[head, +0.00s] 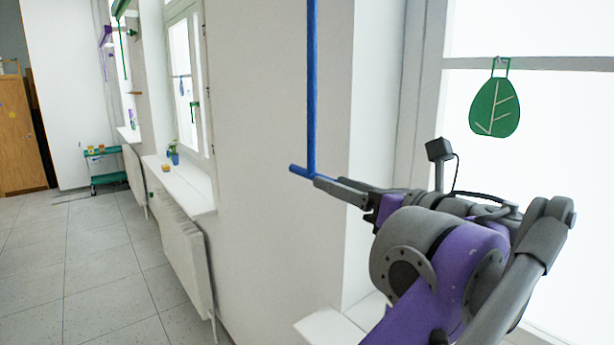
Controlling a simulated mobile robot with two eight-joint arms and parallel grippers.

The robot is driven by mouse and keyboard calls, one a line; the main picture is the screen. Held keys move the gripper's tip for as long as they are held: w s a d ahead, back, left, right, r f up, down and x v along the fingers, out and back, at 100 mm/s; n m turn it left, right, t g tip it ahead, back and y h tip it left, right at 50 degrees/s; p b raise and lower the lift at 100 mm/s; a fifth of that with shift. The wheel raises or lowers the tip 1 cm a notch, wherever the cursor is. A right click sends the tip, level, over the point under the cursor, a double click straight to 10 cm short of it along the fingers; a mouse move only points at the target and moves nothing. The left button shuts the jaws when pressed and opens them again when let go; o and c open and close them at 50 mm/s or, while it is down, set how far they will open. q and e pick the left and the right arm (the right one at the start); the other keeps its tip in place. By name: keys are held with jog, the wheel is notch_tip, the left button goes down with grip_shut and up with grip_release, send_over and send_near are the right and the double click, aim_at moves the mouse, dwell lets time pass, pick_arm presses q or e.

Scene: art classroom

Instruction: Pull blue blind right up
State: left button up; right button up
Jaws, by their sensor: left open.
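A blue pull rod (312,90) hangs straight down from the top edge of the view in front of the white wall. It ends in a short blue crossbar (299,170). The blind that it belongs to is out of view above. My left gripper (320,182) is at the right end of the crossbar, just below the rod. Its fingers are open and overlap the crossbar end in the picture; I cannot tell whether they touch it. My right gripper is not in view.
A bright window with a green leaf ornament (495,106) is behind my arm, above a white sill (331,328). Farther left are another window sill (180,184), a radiator (182,250), a green cart (104,166) and a wooden cabinet (22,135). The tiled floor at left is clear.

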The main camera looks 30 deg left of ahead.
aim_at(307, 169)
pick_arm(q)
jog(key=x, duration=0.8)
jog(key=shift+a, duration=0.1)
grip_shut()
dwell(1.2)
